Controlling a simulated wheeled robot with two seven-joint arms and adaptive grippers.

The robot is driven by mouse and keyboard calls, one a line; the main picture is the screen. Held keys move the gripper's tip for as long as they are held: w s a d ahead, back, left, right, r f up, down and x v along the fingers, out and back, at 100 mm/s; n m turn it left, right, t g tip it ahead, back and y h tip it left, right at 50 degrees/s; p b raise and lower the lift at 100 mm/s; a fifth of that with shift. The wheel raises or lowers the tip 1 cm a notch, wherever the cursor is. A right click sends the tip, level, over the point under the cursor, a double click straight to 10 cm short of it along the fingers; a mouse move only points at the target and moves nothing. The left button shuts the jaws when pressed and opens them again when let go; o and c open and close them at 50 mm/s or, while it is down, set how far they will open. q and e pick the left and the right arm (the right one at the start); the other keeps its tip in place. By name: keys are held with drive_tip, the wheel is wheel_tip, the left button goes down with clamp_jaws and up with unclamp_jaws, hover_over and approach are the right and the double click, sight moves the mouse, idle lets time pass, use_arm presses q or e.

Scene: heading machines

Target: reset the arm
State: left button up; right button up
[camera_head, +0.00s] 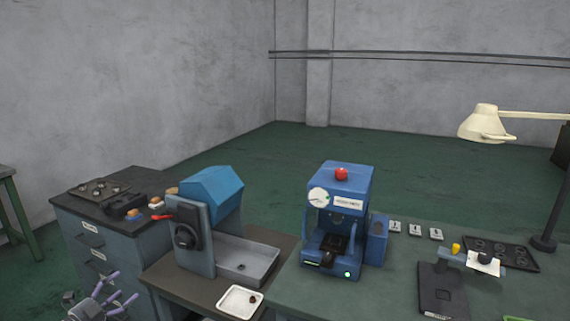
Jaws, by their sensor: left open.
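My left gripper (122,287) is low at the left edge of the head view, in front of the grey drawer cabinet (95,240). Its purple-grey fingers are spread apart and I see nothing between them. Only the hand shows, and the lower part is cut off by the frame's bottom edge. My right gripper is not in view.
A blue-topped machine (212,190) with a grey tray stands on a middle table beside a white dish (240,301). A blue machine with a red knob (341,174) stands on the right table. A cream lamp (484,122) overhangs its right side. Green floor behind is clear.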

use_arm(q)
drive_tip(key=w+d+f+n+g+y+p, duration=0.1)
drive_tip(key=w+d+f+n+y, duration=0.2)
drive_tip(key=d+f+n, duration=0.65)
drive_tip(key=s+d+f+n+g+p, duration=0.1)
drive_tip(key=s+d+f+n+g, duration=0.25)
drive_tip(key=d+f, duration=0.4)
drive_tip(key=s+d+f+n+g+p, duration=0.1)
drive_tip(key=s+d+f+n+g, duration=0.1)
drive_tip(key=s+d+f, duration=0.4)
drive_tip(key=s+d+f+n+g, duration=0.2)
drive_tip(key=s+d, duration=0.3)
drive_tip(key=s, duration=0.3)
drive_tip(key=s+d+f+n+g+p, duration=0.1)
drive_tip(key=s+d+f+g, duration=0.3)
drive_tip(key=s, duration=0.5)
drive_tip(key=s+d+f+n+g, duration=0.3)
drive_tip(key=s+d+f, duration=0.1)
drive_tip(key=s+d, duration=0.3)
drive_tip(key=shift+s+g+p, duration=0.3)
drive_tip(key=shift+s+g, duration=0.05)
drive_tip(key=shift+s, duration=0.75)
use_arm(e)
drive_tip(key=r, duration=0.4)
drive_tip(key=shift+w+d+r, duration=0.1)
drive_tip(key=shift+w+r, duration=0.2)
